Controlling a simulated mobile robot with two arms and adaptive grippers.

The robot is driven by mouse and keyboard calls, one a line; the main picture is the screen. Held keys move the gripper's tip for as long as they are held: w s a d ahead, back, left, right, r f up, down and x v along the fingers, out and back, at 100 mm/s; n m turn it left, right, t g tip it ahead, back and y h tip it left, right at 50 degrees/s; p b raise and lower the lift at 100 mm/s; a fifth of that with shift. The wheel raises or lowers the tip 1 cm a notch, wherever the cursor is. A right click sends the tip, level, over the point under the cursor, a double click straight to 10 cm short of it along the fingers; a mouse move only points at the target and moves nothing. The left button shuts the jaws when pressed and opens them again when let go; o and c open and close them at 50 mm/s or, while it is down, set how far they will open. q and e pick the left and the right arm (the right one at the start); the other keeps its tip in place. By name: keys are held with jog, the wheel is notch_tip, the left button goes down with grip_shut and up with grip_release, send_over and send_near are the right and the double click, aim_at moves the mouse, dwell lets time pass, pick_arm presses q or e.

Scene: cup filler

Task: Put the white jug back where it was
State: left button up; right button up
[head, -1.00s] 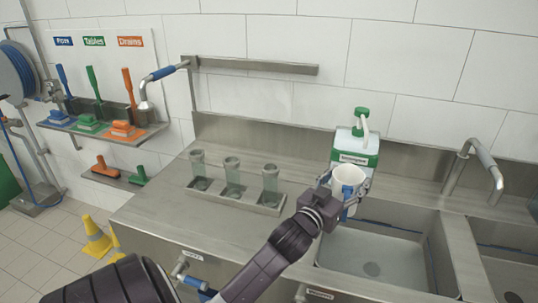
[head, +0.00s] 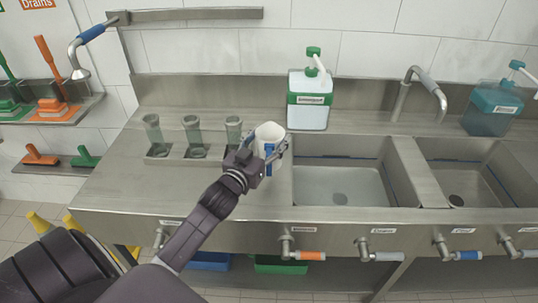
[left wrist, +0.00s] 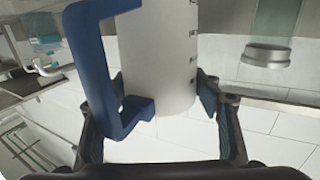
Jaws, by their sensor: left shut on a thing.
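The white jug (head: 268,133) with a blue handle is in my left gripper (head: 268,156), between the glasses and the left sink. It looks roughly upright. In the left wrist view the fingers (left wrist: 162,112) close on both sides of the jug's white body (left wrist: 158,55), with the blue handle (left wrist: 92,75) at the left. I cannot tell whether its base touches the counter (head: 120,180). My right gripper is not in view.
Several clear glasses (head: 193,135) stand in a low metal holder left of the jug. A green-and-white dispenser (head: 308,100) stands behind it. The left sink (head: 340,185) lies to its right. The counter's left part is clear.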

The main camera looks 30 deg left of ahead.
pick_arm(q)
notch_tip(320, 180, down, 3)
jog(key=shift+f, duration=0.15)
notch_tip(320, 180, down, 4)
jog(key=shift+r, duration=0.2)
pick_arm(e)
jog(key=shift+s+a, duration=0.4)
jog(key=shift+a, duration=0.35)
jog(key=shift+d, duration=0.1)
pick_arm(q)
jog(key=shift+f, duration=0.15)
jog(key=o, duration=1.7)
jog(key=shift+o, duration=0.2)
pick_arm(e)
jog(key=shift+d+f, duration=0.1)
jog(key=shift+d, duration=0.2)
